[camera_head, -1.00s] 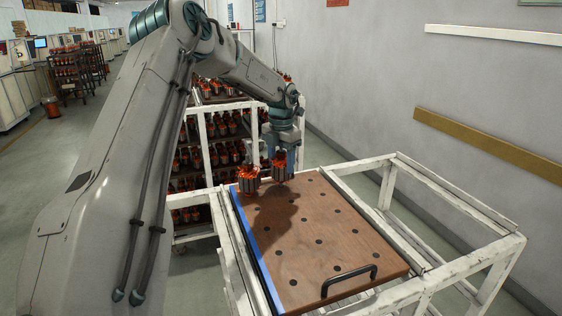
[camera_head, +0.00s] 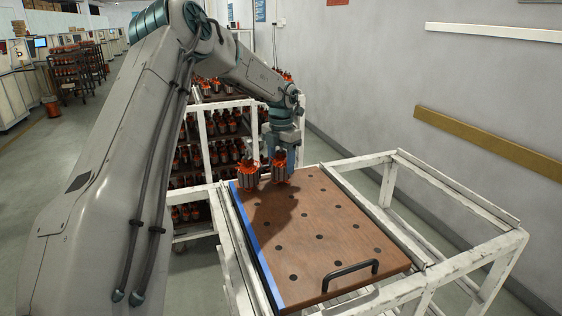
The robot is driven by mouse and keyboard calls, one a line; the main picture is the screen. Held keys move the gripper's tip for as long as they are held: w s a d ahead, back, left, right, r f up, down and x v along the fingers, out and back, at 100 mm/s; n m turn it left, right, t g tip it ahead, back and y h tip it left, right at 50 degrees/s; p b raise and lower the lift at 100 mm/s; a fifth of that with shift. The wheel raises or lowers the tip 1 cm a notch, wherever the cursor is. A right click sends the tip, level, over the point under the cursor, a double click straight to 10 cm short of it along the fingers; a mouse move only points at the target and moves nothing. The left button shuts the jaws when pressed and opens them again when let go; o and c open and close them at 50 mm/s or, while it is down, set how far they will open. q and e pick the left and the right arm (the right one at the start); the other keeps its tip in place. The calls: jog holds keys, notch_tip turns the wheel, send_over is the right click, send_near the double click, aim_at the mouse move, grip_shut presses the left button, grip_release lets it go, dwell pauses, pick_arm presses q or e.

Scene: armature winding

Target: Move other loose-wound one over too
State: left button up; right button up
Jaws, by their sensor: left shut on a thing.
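My left gripper (camera_head: 280,150) reaches over the far end of a brown wooden board with holes and is shut on an armature (camera_head: 279,168) with orange windings. The held armature is upright, low over the board (camera_head: 325,238); I cannot tell whether it touches the board. Another armature (camera_head: 248,174) with orange windings stands at the board's far left corner, just left of the held one. Whether either is loose-wound is too small to tell. My right gripper does not show.
The board has a blue left edge, a black handle (camera_head: 350,276) at the front, and lies on a white frame cart (camera_head: 455,260). Behind it stands a rack (camera_head: 203,130) with several armatures. Most of the board is free. A wall is on the right.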

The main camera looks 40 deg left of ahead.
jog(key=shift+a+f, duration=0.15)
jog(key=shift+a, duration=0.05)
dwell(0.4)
pick_arm(q)
jog(key=shift+b, duration=0.35)
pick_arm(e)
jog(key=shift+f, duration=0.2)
pick_arm(q)
jog(key=o, duration=1.5)
jog(key=shift+c, duration=0.2)
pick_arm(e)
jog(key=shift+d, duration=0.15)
